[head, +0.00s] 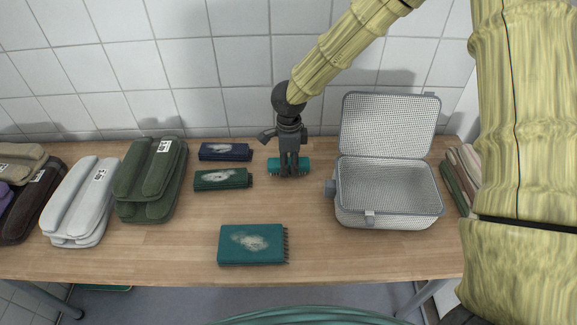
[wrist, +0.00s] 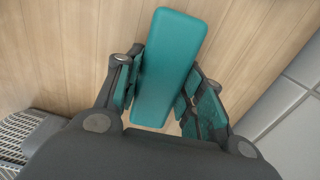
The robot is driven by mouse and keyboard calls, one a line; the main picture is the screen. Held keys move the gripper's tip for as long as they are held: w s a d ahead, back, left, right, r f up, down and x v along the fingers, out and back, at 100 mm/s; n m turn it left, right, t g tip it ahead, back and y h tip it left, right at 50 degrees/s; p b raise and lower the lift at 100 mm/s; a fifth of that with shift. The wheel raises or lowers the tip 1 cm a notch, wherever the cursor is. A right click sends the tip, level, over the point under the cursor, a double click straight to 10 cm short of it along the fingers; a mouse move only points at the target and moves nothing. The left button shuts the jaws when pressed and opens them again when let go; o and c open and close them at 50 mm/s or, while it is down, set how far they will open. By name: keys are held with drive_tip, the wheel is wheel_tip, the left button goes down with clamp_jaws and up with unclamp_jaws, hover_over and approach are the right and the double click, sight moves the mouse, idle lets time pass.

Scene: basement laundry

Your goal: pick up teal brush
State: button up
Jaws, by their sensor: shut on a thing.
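The teal brush (head: 303,164) is at the back middle of the wooden table, left of the open basket. My gripper (head: 289,173) comes down on it from above and covers its middle. In the wrist view the brush (wrist: 172,62) is a smooth teal block lying lengthwise between the two fingers of my gripper (wrist: 160,100). The fingers are shut on its long sides. It is at or close to the tabletop; I cannot tell if there is a gap beneath it.
A larger teal bristled piece (head: 240,250) lies at the front. A dark green brush (head: 207,187) and a navy brush (head: 208,157) lie left. An open wire basket (head: 388,218) stands right. Folded green (head: 150,208) and white (head: 67,236) bundles stand left. Tiled wall behind.

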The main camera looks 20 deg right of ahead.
sight(289, 163)
drive_tip(key=shift+r, duration=0.1)
drive_tip(key=shift+r, duration=0.5)
drive_tip(key=shift+s+a+r, duration=0.1)
drive_tip(key=shift+s+r, duration=0.1)
drive_tip(key=shift+r, duration=0.4)
drive_tip(key=shift+s+r, duration=0.15)
drive_tip(key=shift+r, duration=0.45)
drive_tip(key=s+a, duration=0.1)
drive_tip(key=s, duration=0.4)
drive_tip(key=s+a+r, duration=0.1)
drive_tip(key=s, duration=0.3)
drive_tip(key=s+a+b, duration=0.1)
drive_tip(key=s+a, duration=0.1)
drive_tip(key=s, duration=0.3)
drive_tip(key=shift+s+a+r, duration=0.1)
drive_tip(key=shift+s+r, duration=0.15)
drive_tip(key=shift+s, duration=0.1)
drive_tip(key=o, duration=0.5)
drive_tip(key=shift+c, duration=0.2)
drive_tip(key=c, duration=0.4)
drive_tip(key=shift+o, duration=0.2)
drive_tip(key=shift+a, duration=0.1)
